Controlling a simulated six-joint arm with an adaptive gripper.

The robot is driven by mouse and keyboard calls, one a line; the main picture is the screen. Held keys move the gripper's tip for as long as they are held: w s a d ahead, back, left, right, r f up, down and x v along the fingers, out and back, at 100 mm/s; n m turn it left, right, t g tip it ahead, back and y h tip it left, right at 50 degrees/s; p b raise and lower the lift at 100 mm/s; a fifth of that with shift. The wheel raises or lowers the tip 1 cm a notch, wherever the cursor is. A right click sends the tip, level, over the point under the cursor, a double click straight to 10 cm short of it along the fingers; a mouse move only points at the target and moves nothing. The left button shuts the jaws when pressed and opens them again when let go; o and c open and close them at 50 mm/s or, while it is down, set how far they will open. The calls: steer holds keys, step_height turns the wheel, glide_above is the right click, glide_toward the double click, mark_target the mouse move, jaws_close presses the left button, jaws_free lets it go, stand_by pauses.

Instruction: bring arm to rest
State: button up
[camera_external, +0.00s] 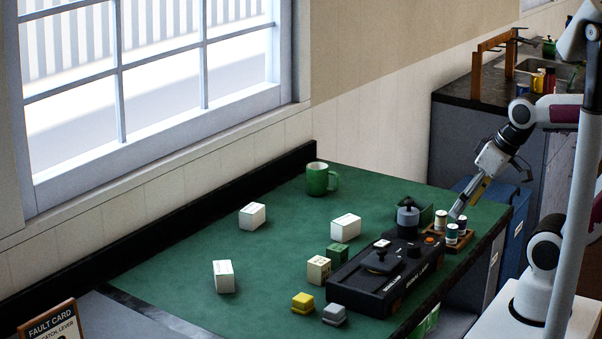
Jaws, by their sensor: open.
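My arm reaches in from the right edge, with my gripper (461,206) pointing down and left. The gripper is open, and its fingertips are just above or beside the small spools at the right end of the green table (190,280). The picture is too small to tell whether they touch. The spools (452,233) stand in a brown wooden tray (462,242). A black device (375,287) with a lever or knob on top lies left of the tray. A grey round knob (408,214) stands at its far end.
White boxes (252,216), a green mug (318,180), and yellow (302,302), grey (334,314), cream (318,269) and green (338,254) blocks stand on the table. A fault card (53,325) is front left. A wooden rack (490,62) stands behind. The table's left part is mostly clear.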

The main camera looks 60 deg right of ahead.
steer(key=shift+s+d+h, duration=0.25)
steer(key=shift+d+h, duration=0.05)
steer(key=shift+d, duration=0.4)
steer(key=shift+o, duration=0.4)
steer(key=shift+r, duration=0.1)
stand_by(1.0)
steer(key=w+d+r+t, duration=0.15)
steer(key=w+t, duration=0.25)
steer(key=w, duration=2.5)
steer(key=w+f+t, duration=0.1)
steer(key=w+f, duration=0.3)
steer(key=w, duration=0.3)
steer(key=w+a+f+n+t+y, duration=0.1)
steer(key=w+f, duration=0.4)
steer(key=w, duration=0.3)
steer(key=w+a+f+t, duration=0.1)
steer(key=w+f, duration=0.4)
steer(key=w, duration=0.3)
steer(key=shift+w+a+n+t+y, duration=0.15)
steer(key=shift+n+t+y, duration=0.15)
steer(key=shift+n+t, duration=0.1)
steer(key=shift+w+a+f, duration=0.15)
steer(key=shift+w+f, duration=0.3)
steer(key=shift+f, duration=0.05)
